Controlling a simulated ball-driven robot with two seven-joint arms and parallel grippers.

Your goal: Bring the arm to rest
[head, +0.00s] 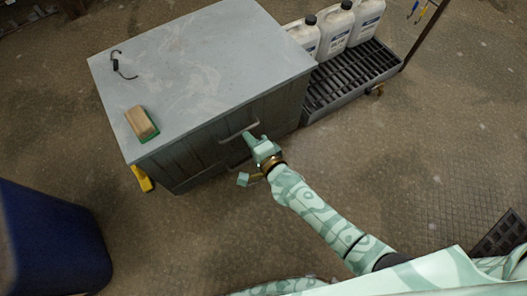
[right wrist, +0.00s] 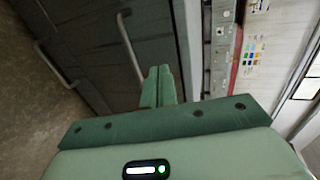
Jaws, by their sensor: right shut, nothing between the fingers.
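My right gripper (head: 250,140) is in front of the grey cabinet, close to the handle (head: 239,131) on its front. In the right wrist view its two fingers (right wrist: 157,86) are together with nothing between them. A handle (right wrist: 130,48) shows just left of the fingertips there, and I cannot tell whether they touch it. My right arm (head: 320,215) reaches in from the lower right. My left gripper is not in the head view.
The grey cabinet (head: 200,55) bears a sponge (head: 141,122) and a dark hook-shaped piece (head: 120,66). White jugs (head: 336,28) stand on a grated tray (head: 350,78) behind right. A blue bin (head: 50,240) stands at lower left. A yellow object (head: 142,178) is at the cabinet's left side.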

